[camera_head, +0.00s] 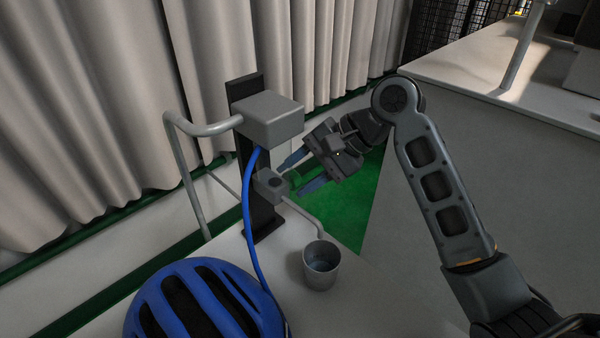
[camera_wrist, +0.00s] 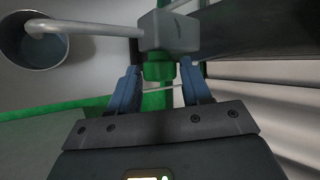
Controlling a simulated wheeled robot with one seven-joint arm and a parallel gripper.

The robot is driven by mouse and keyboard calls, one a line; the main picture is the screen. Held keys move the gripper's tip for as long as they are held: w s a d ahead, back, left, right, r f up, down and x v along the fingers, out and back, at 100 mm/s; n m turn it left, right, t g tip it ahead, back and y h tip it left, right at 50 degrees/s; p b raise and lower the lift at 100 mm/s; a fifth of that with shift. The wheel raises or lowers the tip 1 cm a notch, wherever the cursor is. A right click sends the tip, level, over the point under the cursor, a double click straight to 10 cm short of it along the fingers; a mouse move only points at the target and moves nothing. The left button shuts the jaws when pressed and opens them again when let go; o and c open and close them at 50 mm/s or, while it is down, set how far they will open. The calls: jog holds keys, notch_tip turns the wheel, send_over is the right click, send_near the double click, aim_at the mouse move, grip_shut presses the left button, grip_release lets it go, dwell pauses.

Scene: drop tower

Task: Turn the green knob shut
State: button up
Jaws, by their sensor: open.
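The green knob (camera_wrist: 159,70) sits on the end of a small grey valve block (camera_wrist: 171,33) in the wrist view. My gripper (camera_wrist: 160,88) is open, with a blue finger on each side of the knob near the fingertips. I cannot tell whether either finger touches it. In the head view the valve block (camera_head: 271,186) is on a dark post, and my gripper (camera_head: 299,175) reaches it from the right. A thin spout bends from the block towards a metal cup (camera_head: 320,267), which shows bluish contents. The cup is also in the wrist view (camera_wrist: 38,50).
A larger grey box (camera_head: 268,118) tops the dark post (camera_head: 262,222), with a blue hose (camera_head: 248,215) running down. A grey bent pipe (camera_head: 190,165) stands to its left. A blue helmet (camera_head: 205,302) lies in front. Curtains hang behind, and a grey block fills the right.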

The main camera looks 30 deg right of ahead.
jog(key=shift+c, duration=0.2)
jog(key=c, duration=0.7)
jog(key=shift+s+a+r+t+y+p, duration=0.15)
jog(key=shift+t+y+p, duration=0.15)
jog(key=shift+p, duration=0.95)
jog(key=shift+s+f+n+t+y+b, duration=0.1)
jog(key=shift+f+n+t+y+b, duration=0.35)
jog(key=shift+t, duration=0.45)
jog(key=shift+d+n+t+y, duration=0.2)
jog(key=shift+n+t+y, duration=0.05)
jog(key=shift+t, duration=0.35)
jog(key=shift+f, duration=0.1)
jog(key=o, duration=0.7)
jog(key=shift+o, duration=0.2)
